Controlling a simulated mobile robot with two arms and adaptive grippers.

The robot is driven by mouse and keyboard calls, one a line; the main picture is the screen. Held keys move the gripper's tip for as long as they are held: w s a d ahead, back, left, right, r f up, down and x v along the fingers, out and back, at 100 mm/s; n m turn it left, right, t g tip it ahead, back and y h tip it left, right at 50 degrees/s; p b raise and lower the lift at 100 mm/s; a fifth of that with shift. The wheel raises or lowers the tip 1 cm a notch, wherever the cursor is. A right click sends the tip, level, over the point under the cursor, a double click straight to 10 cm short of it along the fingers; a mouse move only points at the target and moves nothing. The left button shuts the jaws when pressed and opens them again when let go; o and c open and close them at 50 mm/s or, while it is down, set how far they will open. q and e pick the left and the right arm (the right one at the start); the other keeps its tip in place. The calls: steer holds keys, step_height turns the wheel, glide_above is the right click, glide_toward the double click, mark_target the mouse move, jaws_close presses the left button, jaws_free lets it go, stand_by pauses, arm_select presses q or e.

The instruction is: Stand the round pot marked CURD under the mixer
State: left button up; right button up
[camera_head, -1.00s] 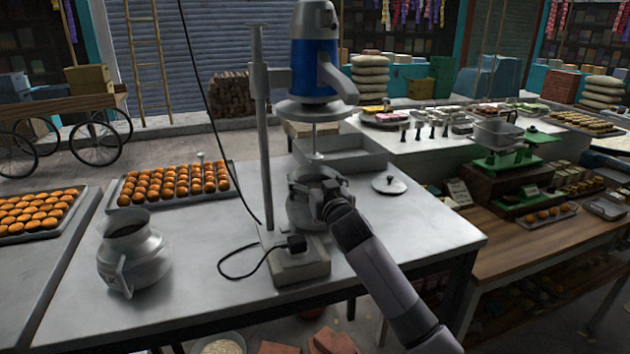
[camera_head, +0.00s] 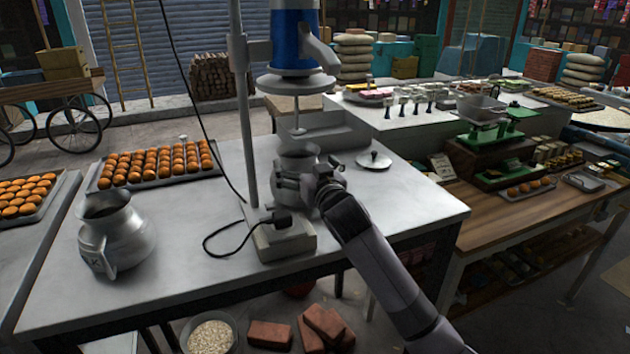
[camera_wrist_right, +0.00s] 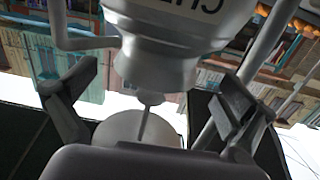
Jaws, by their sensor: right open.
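The round grey metal pot (camera_head: 298,163) stands upright on the metal table below the mixer (camera_head: 292,38). In the right wrist view, the pot (camera_wrist_right: 180,50) appears upside down with part of its lettering showing. The mixer's stirrer disc (camera_head: 298,131) hangs just above the pot's mouth; in the wrist view its rod points at the mouth. My right gripper (camera_head: 298,187) is at the near side of the pot. Its fingers are spread (camera_wrist_right: 160,95), one on either side of the pot's neck, with gaps showing. My left gripper is not in view.
A second metal pot (camera_head: 115,240) stands at the table's left. The mixer's post (camera_head: 243,110), base (camera_head: 284,236) and cable are close to my gripper. A lid (camera_head: 374,160) lies to the right. A tray of orange sweets (camera_head: 158,165) is behind.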

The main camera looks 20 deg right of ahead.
steer(key=s+b, duration=0.1)
steer(key=s, duration=0.6)
stand_by(0.5)
